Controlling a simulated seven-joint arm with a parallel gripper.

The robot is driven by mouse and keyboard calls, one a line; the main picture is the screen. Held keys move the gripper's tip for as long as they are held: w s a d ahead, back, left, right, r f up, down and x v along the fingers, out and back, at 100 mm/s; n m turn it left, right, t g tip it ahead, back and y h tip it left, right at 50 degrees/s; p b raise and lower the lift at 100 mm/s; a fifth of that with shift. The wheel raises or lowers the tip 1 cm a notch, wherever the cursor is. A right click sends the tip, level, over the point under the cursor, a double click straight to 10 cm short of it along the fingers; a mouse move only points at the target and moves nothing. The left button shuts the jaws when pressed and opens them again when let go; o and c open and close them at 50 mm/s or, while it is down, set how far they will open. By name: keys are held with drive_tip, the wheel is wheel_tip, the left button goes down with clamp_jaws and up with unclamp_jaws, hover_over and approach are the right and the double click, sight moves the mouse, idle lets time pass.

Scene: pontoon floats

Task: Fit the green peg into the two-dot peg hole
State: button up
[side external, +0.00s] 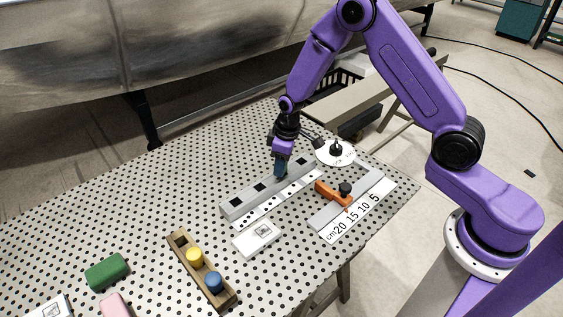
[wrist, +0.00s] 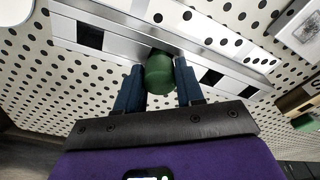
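The green peg (wrist: 158,76) sits between the two dark blue fingers of my gripper (wrist: 158,92), which appear to touch it on both sides. Its far end is at a dark square hole in the grey block (wrist: 122,38); I cannot tell how deep it reaches. In the side view my gripper (side external: 281,168) points down over the right half of the grey block (side external: 231,209), hiding the peg and that hole. Other square holes show on either side of it. A white strip with dot marks (side external: 256,217) runs along the block's front; the dots are too small to count.
A wooden holder (side external: 208,267) holds a yellow peg (side external: 195,257) and a blue peg (side external: 213,282), with one empty hole. A green block (side external: 106,271) lies front left.

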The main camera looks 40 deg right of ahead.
drive_tip(key=shift+o, duration=1.4)
drive_tip(key=shift+r, duration=0.15)
wheel_tip(320, 180, up, 12)
drive_tip(key=s, duration=0.1)
drive_tip(key=shift+s+d, duration=0.15)
drive_tip(key=shift+d, duration=0.25)
drive_tip(key=s+r+n, duration=0.3)
drive_tip(key=s, duration=1.3)
drive_tip(key=s+r+n+g, duration=0.1)
drive_tip(key=s+r, duration=0.3)
drive_tip(key=s, duration=1.3)
drive_tip(key=shift+d+r+n, duration=0.15)
drive_tip(key=shift+d+n, duration=0.3)
drive_tip(key=shift+n, duration=0.45)
drive_tip(key=shift+w, duration=0.1)
